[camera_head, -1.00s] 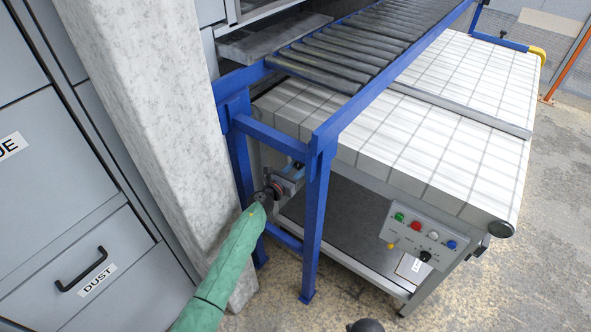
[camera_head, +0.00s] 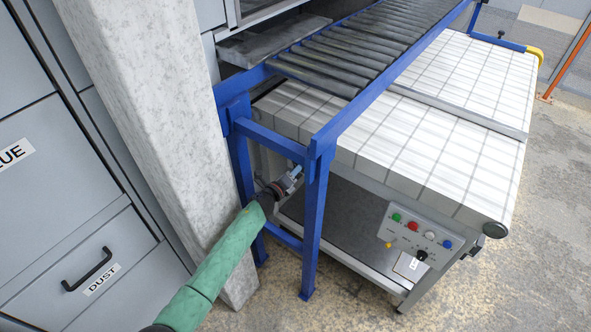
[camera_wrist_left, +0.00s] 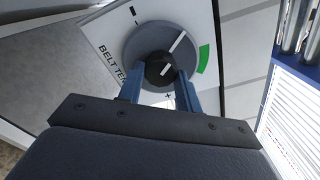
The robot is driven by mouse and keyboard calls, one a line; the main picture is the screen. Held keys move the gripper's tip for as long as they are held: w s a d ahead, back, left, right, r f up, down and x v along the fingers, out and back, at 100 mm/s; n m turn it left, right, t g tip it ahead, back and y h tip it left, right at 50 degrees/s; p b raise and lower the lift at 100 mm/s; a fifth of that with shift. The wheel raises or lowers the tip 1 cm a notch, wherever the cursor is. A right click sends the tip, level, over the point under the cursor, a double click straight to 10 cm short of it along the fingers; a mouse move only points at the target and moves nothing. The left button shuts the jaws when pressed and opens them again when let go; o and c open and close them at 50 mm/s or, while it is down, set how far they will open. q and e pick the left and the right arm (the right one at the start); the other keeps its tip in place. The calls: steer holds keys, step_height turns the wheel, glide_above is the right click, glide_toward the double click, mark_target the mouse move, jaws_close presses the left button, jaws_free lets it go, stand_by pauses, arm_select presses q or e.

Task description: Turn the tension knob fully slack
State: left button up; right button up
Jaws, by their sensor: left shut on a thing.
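The tension knob (camera_wrist_left: 159,69) is a dark round grip on a grey round dial (camera_wrist_left: 133,48), with a white pointer line slanting up and right. The panel around it has a partly hidden "BELT TE…" label, a bar mark at the top, a plus mark near the fingers and a green arc (camera_wrist_left: 204,58) at the right. The pointer stops short of the green arc. My left gripper (camera_head: 294,176) reaches in beside the blue frame leg. Its blue fingers (camera_wrist_left: 160,88) are shut on the knob from both sides. In the head view the knob is hidden. My right gripper is out of view.
The blue conveyor frame (camera_head: 316,215) stands close beside my left arm. A concrete pillar (camera_head: 155,130) rises on its left. A control box (camera_head: 417,236) with coloured buttons hangs on the white-topped belt table (camera_head: 450,120). Floor is clear at the lower right.

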arm_select(q)
steer(key=n+p, duration=0.2)
steer(key=n, duration=1.1)
steer(key=shift+r, duration=0.1)
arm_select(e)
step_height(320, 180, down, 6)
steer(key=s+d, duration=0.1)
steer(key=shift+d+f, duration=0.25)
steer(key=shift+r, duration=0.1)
arm_select(q)
steer(key=o, duration=1)
steer(key=shift+a, duration=0.1)
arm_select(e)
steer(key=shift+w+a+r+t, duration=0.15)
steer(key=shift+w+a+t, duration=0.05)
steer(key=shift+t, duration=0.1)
